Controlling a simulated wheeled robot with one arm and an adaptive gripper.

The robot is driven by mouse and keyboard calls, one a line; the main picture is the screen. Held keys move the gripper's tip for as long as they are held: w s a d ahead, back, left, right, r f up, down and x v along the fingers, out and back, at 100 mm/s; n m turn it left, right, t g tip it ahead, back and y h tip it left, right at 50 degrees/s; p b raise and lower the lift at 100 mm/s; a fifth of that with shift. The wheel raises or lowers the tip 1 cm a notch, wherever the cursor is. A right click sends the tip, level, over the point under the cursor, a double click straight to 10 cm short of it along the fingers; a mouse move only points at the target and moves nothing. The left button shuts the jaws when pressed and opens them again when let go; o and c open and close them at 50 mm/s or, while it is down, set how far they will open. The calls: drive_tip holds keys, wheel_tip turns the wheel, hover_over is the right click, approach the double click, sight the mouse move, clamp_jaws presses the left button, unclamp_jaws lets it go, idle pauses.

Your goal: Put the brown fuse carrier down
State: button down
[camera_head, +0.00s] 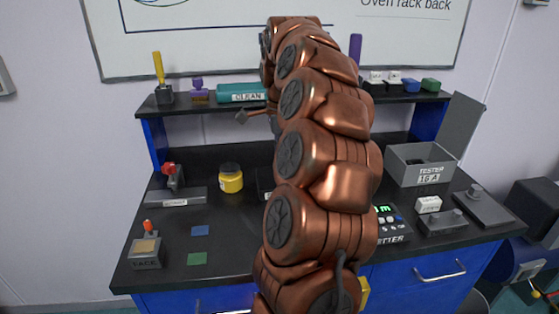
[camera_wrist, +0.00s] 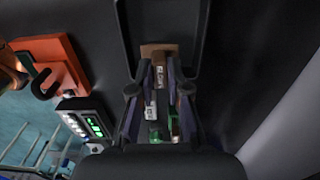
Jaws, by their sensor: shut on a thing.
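The brown fuse carrier (camera_wrist: 158,51) shows in the wrist view, with a pale lettered label on its front. My gripper (camera_wrist: 159,68) is shut on it, with the carrier at the fingertips. In the head view my copper-coloured arm stands in front of the middle of the bench and hides the carrier and most or all of my gripper. I cannot tell whether the carrier touches any surface.
The black bench (camera_head: 228,230) holds a yellow jar (camera_head: 230,178), a grey tester box (camera_head: 420,172) and a device with a green display (camera_head: 386,222). That display also shows in the wrist view (camera_wrist: 86,121). A raised shelf (camera_head: 200,102) carries small items. The front left bench has free room.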

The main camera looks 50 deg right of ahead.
drive_tip(key=shift+w+f, duration=0.1)
drive_tip(key=shift+w, duration=0.25)
drive_tip(key=shift+s+f+p, duration=0.1)
drive_tip(key=shift+f+p, duration=0.65)
drive_tip(key=shift+f, duration=0.95)
drive_tip(key=shift+f+b, duration=0.2)
drive_tip(key=shift+b, duration=0.1)
drive_tip(key=c, duration=1.1)
unclamp_jaws()
drive_tip(key=shift+c, duration=0.2)
drive_tip(key=shift+r, duration=0.1)
drive_tip(key=shift+r+b, duration=0.6)
drive_tip(key=shift+r, duration=3.9)
drive_tip(key=shift+r+p, duration=1.15)
drive_tip(key=shift+r, duration=0.45)
